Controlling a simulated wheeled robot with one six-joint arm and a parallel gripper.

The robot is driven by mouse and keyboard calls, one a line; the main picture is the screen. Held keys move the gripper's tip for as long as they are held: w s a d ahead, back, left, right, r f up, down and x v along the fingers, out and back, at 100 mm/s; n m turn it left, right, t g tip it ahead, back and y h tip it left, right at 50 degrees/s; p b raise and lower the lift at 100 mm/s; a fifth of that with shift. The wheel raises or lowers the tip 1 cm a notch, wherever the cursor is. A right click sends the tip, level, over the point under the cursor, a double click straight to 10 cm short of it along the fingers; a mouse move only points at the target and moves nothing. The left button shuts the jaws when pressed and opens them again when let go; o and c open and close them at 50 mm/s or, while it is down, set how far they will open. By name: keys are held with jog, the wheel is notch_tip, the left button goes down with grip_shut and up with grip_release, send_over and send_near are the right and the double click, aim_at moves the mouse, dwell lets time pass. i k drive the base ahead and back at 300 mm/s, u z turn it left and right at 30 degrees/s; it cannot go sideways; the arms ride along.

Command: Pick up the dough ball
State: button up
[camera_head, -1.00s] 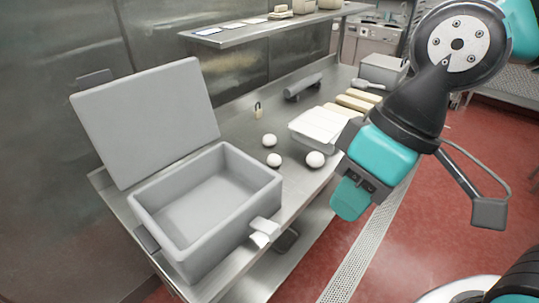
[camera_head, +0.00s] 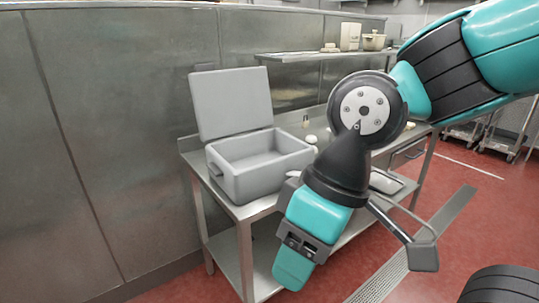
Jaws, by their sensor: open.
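A white dough ball (camera_head: 311,139) sits on the steel table (camera_head: 262,207), just right of the grey box. My gripper (camera_head: 292,268) hangs in front of the table, pointing down, apart from the dough. It is open, though seen side-on, so the gap between its fingers is hard to make out. Nothing shows in it.
The grey box (camera_head: 232,181) stands open and empty on the table, its lid (camera_head: 231,101) upright behind it. A shelf (camera_head: 300,56) runs along the wall behind. Red floor (camera_head: 458,245) is clear at the right.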

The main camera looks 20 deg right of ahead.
aim_at(311, 140)
jog(key=z, duration=1.2)
jog(key=i, duration=0.55)
jog(key=z, duration=0.45)
jog(key=i, duration=1.45)
jog(key=u, duration=1.2)
jog(key=i, duration=0.65)
jog(key=u, duration=0.8)
